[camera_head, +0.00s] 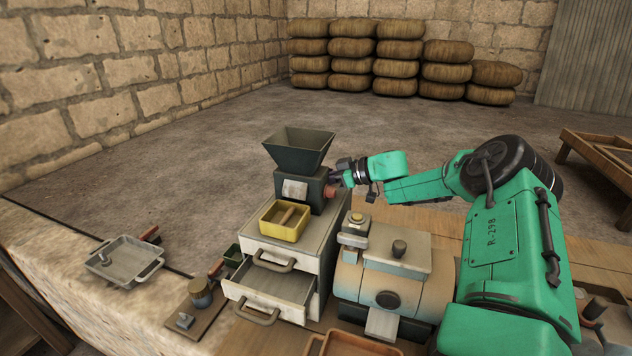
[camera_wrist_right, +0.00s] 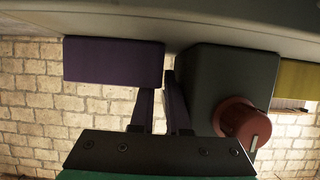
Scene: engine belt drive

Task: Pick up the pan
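A shallow grey metal pan (camera_head: 126,259) with a brown handle lies on the stone ledge at the left in the head view. My right gripper (camera_head: 334,178) is far from it, beside the dark grinder (camera_head: 309,185) with its square hopper. In the right wrist view my right gripper's dark fingers (camera_wrist_right: 164,108) are a little apart, with brick wall showing between them. Their tips are close to a purple block (camera_wrist_right: 113,61) and the grinder body; whether they touch either is unclear. My left gripper is not in view.
The grinder and a yellow tray (camera_head: 285,220) stand on a drawer cabinet (camera_head: 335,237) with an open drawer (camera_head: 272,291). A tan and blue engine-like machine (camera_head: 383,274) is to its right. Stacked sacks (camera_head: 350,48) are far back.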

